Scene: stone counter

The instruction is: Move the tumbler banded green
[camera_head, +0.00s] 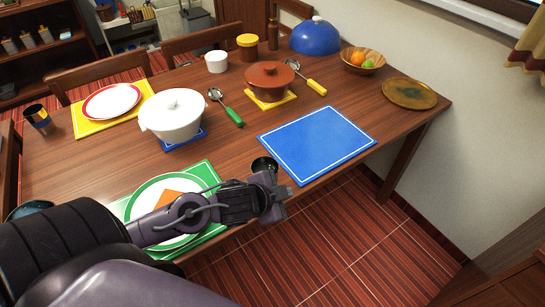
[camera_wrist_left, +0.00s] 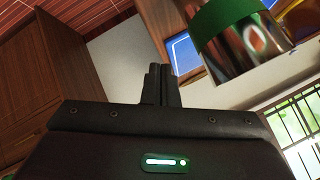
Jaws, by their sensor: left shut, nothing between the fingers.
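The tumbler banded green (camera_wrist_left: 232,38) shows large at the top right of the left wrist view, metallic with a green band. In the head view a dark, open-topped cup (camera_head: 264,164), which appears to be this tumbler, stands at the table's near edge beside the blue mat; its lower part is hidden behind my gripper. My left gripper (camera_head: 274,203) is just in front of it, shut and empty. Its closed fingers (camera_wrist_left: 160,85) are apart from the tumbler in the left wrist view. My right gripper is not in view.
A blue mat (camera_head: 316,142) lies bare to the right. A green mat (camera_head: 206,172) with a plate (camera_head: 150,190) lies under my left arm. Another banded cup (camera_head: 37,116) is far left.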

